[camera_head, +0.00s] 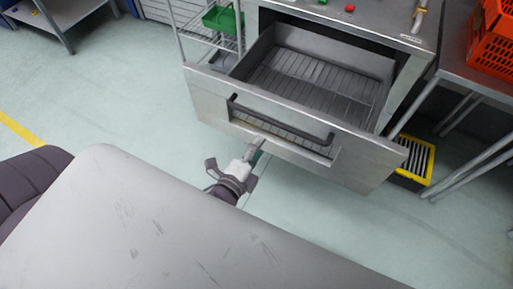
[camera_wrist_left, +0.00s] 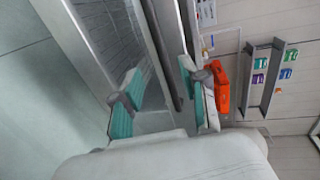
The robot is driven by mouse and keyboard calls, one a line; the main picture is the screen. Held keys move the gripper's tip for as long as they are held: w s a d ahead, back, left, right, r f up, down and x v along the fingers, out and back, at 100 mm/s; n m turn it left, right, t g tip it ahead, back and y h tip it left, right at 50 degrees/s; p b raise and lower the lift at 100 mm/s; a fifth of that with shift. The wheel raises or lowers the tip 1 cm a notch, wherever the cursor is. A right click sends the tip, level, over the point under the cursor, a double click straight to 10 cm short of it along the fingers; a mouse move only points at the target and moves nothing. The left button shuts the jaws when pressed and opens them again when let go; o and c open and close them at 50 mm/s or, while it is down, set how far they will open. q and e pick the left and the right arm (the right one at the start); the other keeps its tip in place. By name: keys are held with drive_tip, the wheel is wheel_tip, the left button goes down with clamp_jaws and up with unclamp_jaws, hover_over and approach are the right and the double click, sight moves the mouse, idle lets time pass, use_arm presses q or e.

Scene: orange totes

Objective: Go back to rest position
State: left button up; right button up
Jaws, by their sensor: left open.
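My left gripper (camera_head: 256,152) shows in the head view in front of the steel drawer (camera_head: 215,93), just below its dark bar handle (camera_head: 280,121). In the left wrist view my left gripper (camera_wrist_left: 163,95) has its two teal-padded fingers spread apart. The drawer front and a dark bar lie beyond the fingers there; I cannot tell whether the gripper touches the handle. The drawer is pulled out and its ribbed inside looks empty. My right gripper is in neither view.
Orange totes (camera_head: 492,42) sit on a metal table at the right. A black-and-yellow step (camera_head: 413,160) stands on the floor right of the drawer. A green bin (camera_head: 222,18) is on a wire rack behind. The pale floor (camera_head: 90,110) at the left is clear.

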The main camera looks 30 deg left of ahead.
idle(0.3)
use_arm(q)
drive_tip(key=s+f+n+g, duration=0.3)
drive_tip(key=s+f, duration=0.1)
drive_tip(key=f, duration=0.6)
drive_tip(key=s+f+n+g, duration=0.2)
drive_tip(key=s+f, duration=0.2)
drive_tip(key=f, duration=0.6)
drive_tip(key=s+f+n+g, duration=0.3)
drive_tip(key=f, duration=0.8)
drive_tip(key=s+a+f+n+g, duration=0.3)
drive_tip(key=s+f, duration=0.4)
drive_tip(key=s, duration=0.3)
drive_tip(key=s+a+f+n+g, duration=0.3)
drive_tip(key=s+f+n, duration=0.2)
drive_tip(key=s, duration=0.6)
drive_tip(key=shift+s+f+g+y, duration=0.3)
drive_tip(key=shift+f+g, duration=0.1)
drive_tip(key=shift+f, duration=0.45)
